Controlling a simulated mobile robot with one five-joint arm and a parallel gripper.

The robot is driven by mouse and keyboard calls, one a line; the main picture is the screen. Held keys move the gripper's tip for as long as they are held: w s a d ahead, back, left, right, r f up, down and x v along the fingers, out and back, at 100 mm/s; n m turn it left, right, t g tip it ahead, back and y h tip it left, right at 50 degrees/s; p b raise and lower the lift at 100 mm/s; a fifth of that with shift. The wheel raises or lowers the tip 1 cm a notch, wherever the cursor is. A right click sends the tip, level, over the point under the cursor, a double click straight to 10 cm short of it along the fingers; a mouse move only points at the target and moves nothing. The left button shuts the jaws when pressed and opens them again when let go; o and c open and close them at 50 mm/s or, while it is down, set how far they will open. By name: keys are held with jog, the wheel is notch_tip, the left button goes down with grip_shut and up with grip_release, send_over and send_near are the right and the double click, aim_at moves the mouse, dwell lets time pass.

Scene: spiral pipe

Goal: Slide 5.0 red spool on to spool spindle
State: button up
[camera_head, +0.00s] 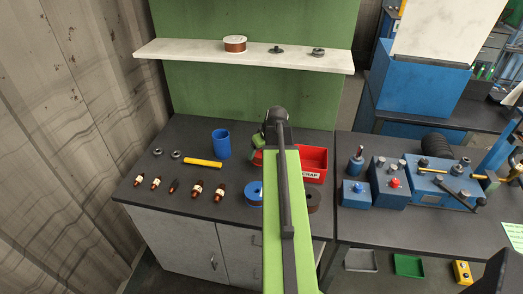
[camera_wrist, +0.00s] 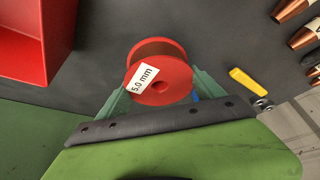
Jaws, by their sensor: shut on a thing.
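The red spool (camera_wrist: 177,73) has a white "5.0 mm" label and brown winding. In the wrist view it sits between the green fingers of my gripper (camera_wrist: 155,88), which is shut on it. In the head view my arm hides most of the gripper (camera_head: 258,152) and the spool, above the dark bench. I cannot tell for certain which part is the spool spindle. An upright post on a blue base (camera_head: 356,163) stands on the right-hand bench.
A red scrap bin (camera_head: 313,176) is right of my arm. A blue spool (camera_head: 254,193) lies by my arm. A white shelf (camera_head: 190,51) crosses behind. Blue machinery (camera_head: 440,188) fills the right bench.

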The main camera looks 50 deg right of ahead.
jog(key=s+d+r+p, duration=0.5)
jog(key=s+r+p, duration=0.1)
jog(key=s, duration=0.3)
jog(key=shift+s+d+r, duration=0.3)
jog(key=shift+s+r, duration=0.05)
